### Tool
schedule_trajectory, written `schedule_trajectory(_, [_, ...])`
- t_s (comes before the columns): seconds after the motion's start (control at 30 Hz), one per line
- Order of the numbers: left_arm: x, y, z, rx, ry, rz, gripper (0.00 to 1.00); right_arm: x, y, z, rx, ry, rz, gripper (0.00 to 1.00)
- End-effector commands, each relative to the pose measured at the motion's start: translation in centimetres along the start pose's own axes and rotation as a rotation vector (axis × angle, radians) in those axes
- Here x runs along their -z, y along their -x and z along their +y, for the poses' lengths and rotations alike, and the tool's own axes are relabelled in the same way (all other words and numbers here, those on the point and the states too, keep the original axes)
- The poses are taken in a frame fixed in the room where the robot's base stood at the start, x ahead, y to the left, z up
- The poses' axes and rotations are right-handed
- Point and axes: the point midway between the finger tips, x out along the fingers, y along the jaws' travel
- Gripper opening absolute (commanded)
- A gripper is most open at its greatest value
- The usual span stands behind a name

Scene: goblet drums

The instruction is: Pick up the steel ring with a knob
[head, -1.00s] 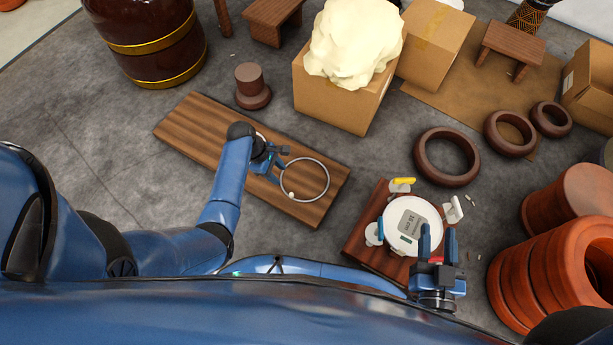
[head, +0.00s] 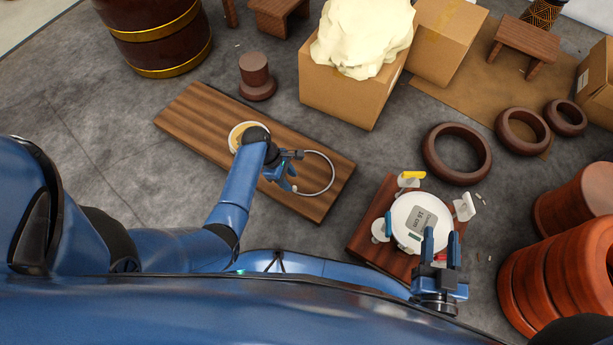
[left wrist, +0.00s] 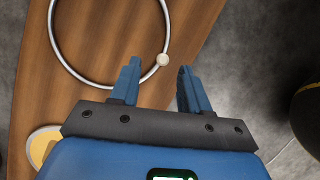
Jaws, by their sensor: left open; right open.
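The steel ring (head: 332,171) lies on the wooden board (head: 200,118), partly hidden behind my left gripper in the head view. In the left wrist view the ring (left wrist: 73,71) shows its pale round knob (left wrist: 163,60) on its lower right side. My left gripper (head: 291,172) is open and empty above the board. In the left wrist view the knob lies just ahead of and between the two fingertips (left wrist: 158,68); I cannot tell the height gap. My right gripper (head: 440,236) is open, near the round white device.
A round white device (head: 409,207) with small clamps stands on a smaller wooden board (head: 366,217) at right. A white and yellow disc (head: 236,133) lies on the long board beside my left wrist. Brown rings (head: 456,154) and boxes (head: 350,97) stand farther back.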

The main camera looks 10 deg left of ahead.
Motion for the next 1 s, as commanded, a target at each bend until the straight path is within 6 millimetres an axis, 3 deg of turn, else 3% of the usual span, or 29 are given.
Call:
schedule_trajectory(0.13, [0.3,-2.2,-0.5,0.001,-0.001,0.000,0.46,-1.5,-0.2,0.0,0.000,0.000,0.017,0.43])
schedule_trajectory(0.3, [0.1,-3.6,-0.4,0.002,-0.001,0.000,0.46,-1.2,-0.6,0.0,-0.001,0.000,0.054,0.43])
schedule_trajectory(0.63, [0.0,-3.7,-0.4,0.001,0.000,0.000,0.44,-0.9,-0.7,0.0,-0.001,0.000,0.063,0.43])
schedule_trajectory(0.9, [0.1,-3.7,-0.4,0.001,0.000,0.000,0.03,-0.9,-0.7,0.0,-0.001,0.000,0.062,0.43])
schedule_trajectory(1.0, [0.1,-3.7,-0.4,0.001,0.000,0.000,0.00,-0.9,-0.7,0.0,-0.001,0.000,0.062,0.43])
